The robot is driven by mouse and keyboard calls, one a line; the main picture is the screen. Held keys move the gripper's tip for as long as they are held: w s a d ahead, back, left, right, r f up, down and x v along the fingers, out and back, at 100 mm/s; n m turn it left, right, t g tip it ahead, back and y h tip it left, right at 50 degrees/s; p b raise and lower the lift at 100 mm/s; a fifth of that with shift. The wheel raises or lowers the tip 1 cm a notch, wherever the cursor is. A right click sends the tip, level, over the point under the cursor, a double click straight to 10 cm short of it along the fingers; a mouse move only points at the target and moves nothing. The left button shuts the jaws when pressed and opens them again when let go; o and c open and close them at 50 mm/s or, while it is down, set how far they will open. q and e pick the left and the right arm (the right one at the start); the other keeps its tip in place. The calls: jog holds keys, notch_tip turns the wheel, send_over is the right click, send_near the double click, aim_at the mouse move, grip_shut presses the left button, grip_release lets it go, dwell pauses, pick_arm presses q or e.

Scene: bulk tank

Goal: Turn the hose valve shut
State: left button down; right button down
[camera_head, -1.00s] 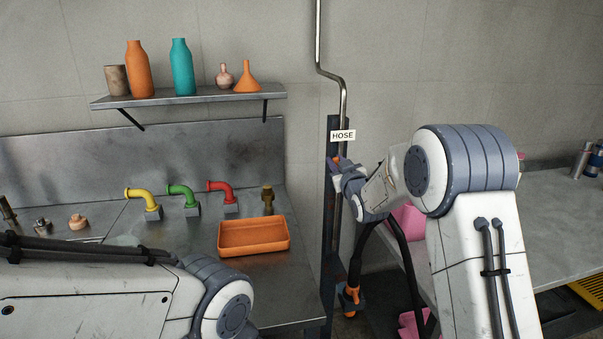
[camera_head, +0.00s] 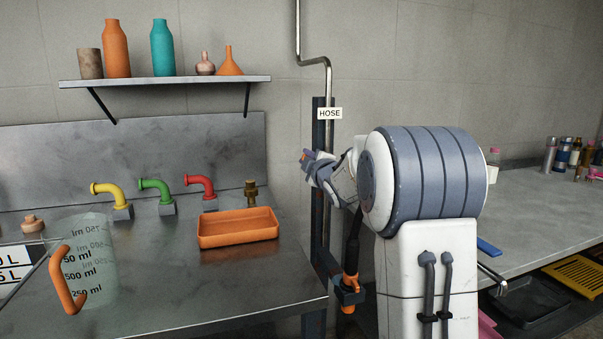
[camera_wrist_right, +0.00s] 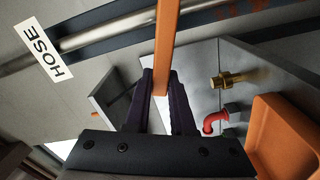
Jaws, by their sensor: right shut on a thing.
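The hose valve's orange lever (camera_wrist_right: 166,45) runs up between the dark fingers of my right gripper (camera_wrist_right: 163,92) in the right wrist view, and the fingers are closed on it. In the head view my right gripper (camera_head: 309,163) is at the dark post (camera_head: 319,215), below the white HOSE label (camera_head: 330,113). The label also shows in the right wrist view (camera_wrist_right: 42,52). The gripper and wrist cover most of the valve there, so its body and exact lever angle are hidden. My left gripper is out of view.
An orange-tipped hose nozzle (camera_head: 349,285) hangs low on the post. The steel counter holds an orange tray (camera_head: 238,232), a measuring jug (camera_head: 92,255), and yellow, green and red taps (camera_head: 200,186). A shelf (camera_head: 165,82) with bottles is above. A grey worktop (camera_head: 540,205) lies right.

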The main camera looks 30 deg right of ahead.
jog(key=shift+a+f+n+b, duration=0.1)
jog(key=shift+f+n+b, duration=0.6)
jog(key=shift+n+b, duration=0.6)
jog(key=shift+a+f+n+b, duration=0.1)
jog(key=shift+f+n+b, duration=0.65)
jog(key=shift+b, duration=1)
jog(key=shift+r, duration=0.1)
jog(key=c, duration=0.8)
grip_release()
jog(key=shift+o, duration=0.2)
jog(key=s+a, duration=0.2)
jog(key=s, duration=0.8)
jog(key=shift+s, duration=0.15)
